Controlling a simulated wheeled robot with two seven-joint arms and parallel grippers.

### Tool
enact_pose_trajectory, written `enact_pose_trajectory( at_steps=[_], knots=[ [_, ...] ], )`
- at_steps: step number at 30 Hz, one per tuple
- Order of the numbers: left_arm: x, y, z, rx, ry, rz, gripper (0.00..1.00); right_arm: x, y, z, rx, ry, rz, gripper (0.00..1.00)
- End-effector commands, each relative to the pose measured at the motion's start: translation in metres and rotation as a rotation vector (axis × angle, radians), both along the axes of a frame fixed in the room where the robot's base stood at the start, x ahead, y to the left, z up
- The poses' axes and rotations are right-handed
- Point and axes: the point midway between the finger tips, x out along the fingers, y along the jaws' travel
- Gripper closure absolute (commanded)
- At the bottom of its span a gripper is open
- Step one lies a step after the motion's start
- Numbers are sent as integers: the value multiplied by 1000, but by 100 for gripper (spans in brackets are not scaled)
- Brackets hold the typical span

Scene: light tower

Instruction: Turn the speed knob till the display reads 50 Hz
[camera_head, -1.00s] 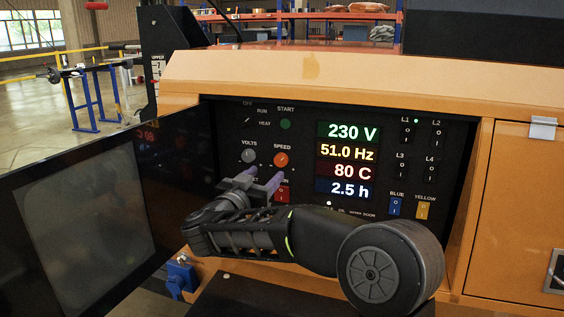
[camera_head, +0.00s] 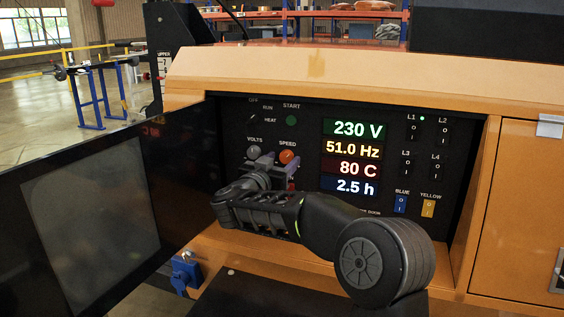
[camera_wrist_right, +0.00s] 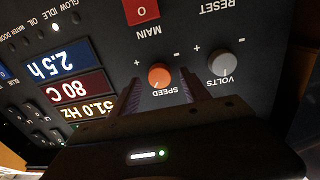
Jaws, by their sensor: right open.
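The orange speed knob (camera_head: 287,156) sits on the black control panel under the label SPEED. The yellow display line (camera_head: 353,148) reads 51.0 Hz. My right gripper (camera_head: 277,164) is in front of the panel at the knob. In the right wrist view the speed knob (camera_wrist_right: 159,76) shows between the two fingertips of the right gripper (camera_wrist_right: 160,82), with a gap on each side. That gripper is open and holds nothing. The wrist view shows the panel upside down. My left gripper is not in view.
The grey volts knob (camera_head: 254,152) is close to the left of the speed knob. The red main switch (camera_wrist_right: 141,11) is close by in the wrist view. An open dark panel door (camera_head: 90,205) stands at the left. Blue (camera_head: 400,203) and yellow (camera_head: 428,207) switches are at the right.

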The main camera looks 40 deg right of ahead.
Motion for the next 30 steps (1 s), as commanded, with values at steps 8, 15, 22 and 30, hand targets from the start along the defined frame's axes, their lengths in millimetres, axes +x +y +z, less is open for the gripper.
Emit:
enact_pose_trajectory(
  at_steps=[8,15,22,30],
  knots=[
    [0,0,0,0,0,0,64,3,-4,0,-1,1,1,46],
    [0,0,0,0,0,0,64,2,-4,0,0,0,1,60],
    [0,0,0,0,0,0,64,2,-4,0,0,0,1,79],
    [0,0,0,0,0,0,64,2,-4,0,0,0,0,100]
  ],
)
